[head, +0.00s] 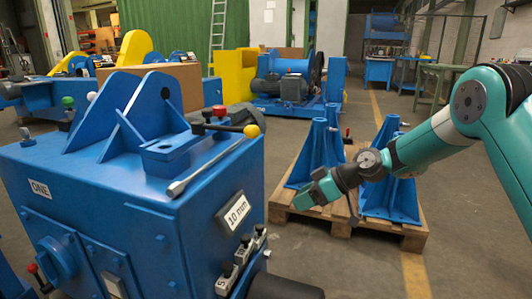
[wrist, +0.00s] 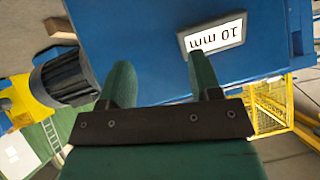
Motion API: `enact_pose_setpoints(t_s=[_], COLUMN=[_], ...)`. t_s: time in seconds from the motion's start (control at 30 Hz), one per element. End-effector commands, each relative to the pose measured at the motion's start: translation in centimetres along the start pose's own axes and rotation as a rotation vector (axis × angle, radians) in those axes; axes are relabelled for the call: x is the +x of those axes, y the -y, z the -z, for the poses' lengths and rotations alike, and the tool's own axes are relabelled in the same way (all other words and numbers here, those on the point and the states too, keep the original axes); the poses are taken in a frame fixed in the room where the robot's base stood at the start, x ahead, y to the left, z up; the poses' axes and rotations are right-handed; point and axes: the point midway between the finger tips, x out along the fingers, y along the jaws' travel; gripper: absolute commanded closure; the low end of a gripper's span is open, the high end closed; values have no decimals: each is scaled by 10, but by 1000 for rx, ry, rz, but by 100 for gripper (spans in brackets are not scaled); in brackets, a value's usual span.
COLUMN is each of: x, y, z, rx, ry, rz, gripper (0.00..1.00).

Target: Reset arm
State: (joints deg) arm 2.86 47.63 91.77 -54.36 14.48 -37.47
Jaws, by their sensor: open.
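My gripper (head: 312,194) is green and reaches in from the right on my teal arm. In the head view it hangs in front of the pallet, to the right of the blue machine (head: 105,225), apart from it. In the wrist view my gripper (wrist: 162,85) shows two green fingers spread apart with nothing between them. The machine's blue face (wrist: 130,35) with the "10 mm" label (wrist: 212,36) fills the upper part of that view. The same label (head: 236,211) shows on the machine's right side in the head view.
Blue stands (head: 318,150) sit on a wooden pallet (head: 412,238) behind my gripper. A blue motor unit (head: 290,80) stands farther back. The floor (head: 350,268) in front of the pallet is clear.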

Motion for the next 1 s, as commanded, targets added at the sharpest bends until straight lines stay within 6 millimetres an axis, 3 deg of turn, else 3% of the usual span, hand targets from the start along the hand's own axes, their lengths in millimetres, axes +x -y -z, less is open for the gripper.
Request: enact_pose_setpoints(t_s=[0.03,0.2,0.4,0.5,0.83,1.0], x=[-18,-66,-123,-145,-201,-226], y=[28,122,227,265,351,355], z=[22,50,43,30,-20,20], rx=[23,144,289,350,499,498], ry=[45,210,382,442,578,575], rz=[4,-4,-54,-85,-183,-179], gripper=[42,42,42,42,42,42])
